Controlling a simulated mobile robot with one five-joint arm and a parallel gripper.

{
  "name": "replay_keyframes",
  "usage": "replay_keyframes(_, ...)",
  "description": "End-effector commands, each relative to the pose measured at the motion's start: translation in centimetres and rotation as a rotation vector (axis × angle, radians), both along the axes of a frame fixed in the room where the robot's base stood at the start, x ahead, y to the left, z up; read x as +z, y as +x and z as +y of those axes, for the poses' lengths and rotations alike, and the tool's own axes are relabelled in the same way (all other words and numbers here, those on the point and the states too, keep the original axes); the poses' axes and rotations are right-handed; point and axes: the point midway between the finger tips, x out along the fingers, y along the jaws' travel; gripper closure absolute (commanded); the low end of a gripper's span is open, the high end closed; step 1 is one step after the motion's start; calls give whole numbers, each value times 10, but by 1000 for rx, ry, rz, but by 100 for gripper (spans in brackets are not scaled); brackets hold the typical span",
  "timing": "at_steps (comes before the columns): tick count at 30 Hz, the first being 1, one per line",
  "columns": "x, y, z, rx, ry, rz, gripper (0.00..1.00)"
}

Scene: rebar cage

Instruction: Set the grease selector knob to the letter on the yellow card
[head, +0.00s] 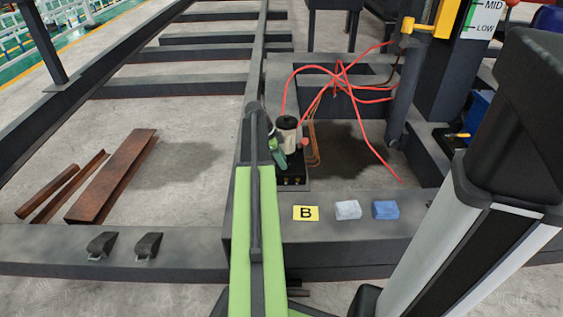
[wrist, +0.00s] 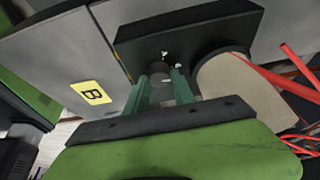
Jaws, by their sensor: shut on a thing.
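The yellow card (head: 306,213) lies flat on the dark steel beam and bears a black letter B. It also shows in the wrist view (wrist: 91,93), turned on its side. A black box (wrist: 225,27), seen in the head view (head: 292,181) too, stands left of the card and behind it. My gripper (wrist: 166,76) has its two green fingers on either side of a small dark round knob (wrist: 157,69) at the box's face and is shut on it. Small white marks show beside the knob, too small to read. In the head view my green arm partly hides the box.
A cream container with a dark top (head: 287,134) stands behind the box, with red hoses (head: 340,75) looping to the right. A white block (head: 347,210) and a blue block (head: 386,209) lie right of the card. Rusty steel pieces (head: 112,176) lie on the floor at left.

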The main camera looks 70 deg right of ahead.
Motion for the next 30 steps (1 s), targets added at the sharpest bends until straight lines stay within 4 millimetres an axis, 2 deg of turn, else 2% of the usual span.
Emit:
replay_keyframes(8,0,1,3,-1,8,0,100)
replay_keyframes(9,0,1,3,0,8,0,67)
replay_keyframes(13,0,1,3,1,6,-1,50)
replay_keyframes(23,1,2,2,2,4,-2,49)
replay_keyframes(26,7,4,2,2,4,-2,49)
replay_keyframes(30,27,10,4,2,4,-2,49)
